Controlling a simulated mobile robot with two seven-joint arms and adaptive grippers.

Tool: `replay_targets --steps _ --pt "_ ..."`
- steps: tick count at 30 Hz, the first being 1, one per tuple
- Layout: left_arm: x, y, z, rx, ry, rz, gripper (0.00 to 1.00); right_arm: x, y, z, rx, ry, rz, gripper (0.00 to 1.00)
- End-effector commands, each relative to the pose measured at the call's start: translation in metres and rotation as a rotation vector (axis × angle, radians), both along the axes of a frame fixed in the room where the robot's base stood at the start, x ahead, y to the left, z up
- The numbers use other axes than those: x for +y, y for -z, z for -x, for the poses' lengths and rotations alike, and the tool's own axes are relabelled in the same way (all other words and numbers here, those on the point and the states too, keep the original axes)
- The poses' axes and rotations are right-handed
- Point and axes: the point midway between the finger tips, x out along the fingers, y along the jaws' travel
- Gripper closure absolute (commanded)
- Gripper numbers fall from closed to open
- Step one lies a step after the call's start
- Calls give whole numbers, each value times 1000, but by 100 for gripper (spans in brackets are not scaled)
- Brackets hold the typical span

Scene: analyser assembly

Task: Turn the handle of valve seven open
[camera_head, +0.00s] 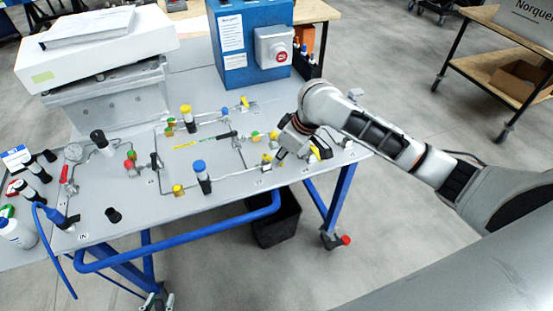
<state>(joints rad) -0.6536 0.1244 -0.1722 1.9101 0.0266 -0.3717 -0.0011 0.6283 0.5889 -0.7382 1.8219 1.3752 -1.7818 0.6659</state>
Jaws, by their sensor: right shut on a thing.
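My right gripper (281,153) reaches in from the right, low over the right part of the panel table. It is shut on a valve handle in the pipework; the handle between the fingers is mostly hidden. No number can be read there, so I cannot tell from the picture which valve is seven. A yellow part (267,158) shows just left of the fingers, and a yellow handle (315,152) shows just right of the gripper. My left gripper is not in view.
The grey table (130,214) carries thin pipes, a blue-capped cylinder (201,176), a yellow-capped cylinder (187,117) and a red handle (64,173). A blue box (240,80) with a red button stands behind. A black bin (276,228) is below.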

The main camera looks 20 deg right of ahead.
Motion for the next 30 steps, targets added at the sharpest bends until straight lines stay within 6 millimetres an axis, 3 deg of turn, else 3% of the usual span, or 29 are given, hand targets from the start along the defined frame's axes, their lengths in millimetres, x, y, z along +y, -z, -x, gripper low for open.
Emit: replay_targets --steps 18,30 --pt "-3 0 0 1 -8 9 72 -18 -1 -26 -2 -576 2 100" --pt "-1 0 1 2 -3 3 72 -20 -1 -39 -2 -851 4 100"
